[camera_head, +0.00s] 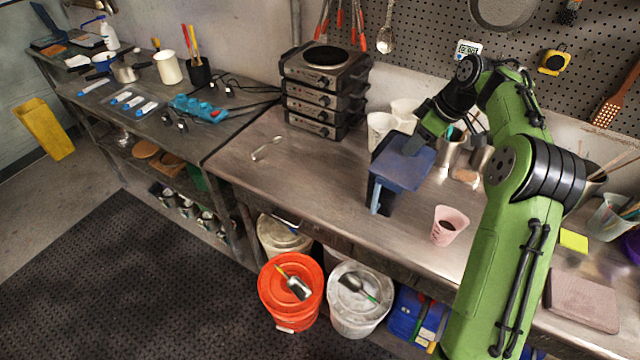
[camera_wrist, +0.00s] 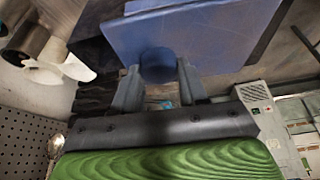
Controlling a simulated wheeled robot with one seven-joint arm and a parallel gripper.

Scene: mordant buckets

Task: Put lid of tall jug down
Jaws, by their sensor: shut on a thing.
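The lid (camera_head: 405,170) is a flat blue, roughly square plate, tilted in the head view above the middle of the metal bench. In the wrist view the blue lid (camera_wrist: 215,35) fills the top, and its round dark-blue knob (camera_wrist: 158,63) sits between my fingers. My gripper (camera_wrist: 159,82) is shut on that knob; in the head view my gripper (camera_head: 414,143) reaches the lid from above. A blue upright part (camera_head: 375,197) shows below the lid's left side, perhaps the tall jug's handle. The lid hides most of what is beneath, so I cannot tell whether it touches the jug.
Pale jugs (camera_head: 381,127) stand behind the lid, and metal containers (camera_head: 452,153) stand to its right. A pink cup (camera_head: 449,226) is in front on the right. Stacked hot plates (camera_head: 325,90) stand at the back left. The bench (camera_head: 300,185) is clear left of the lid, except a spoon (camera_head: 267,148).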

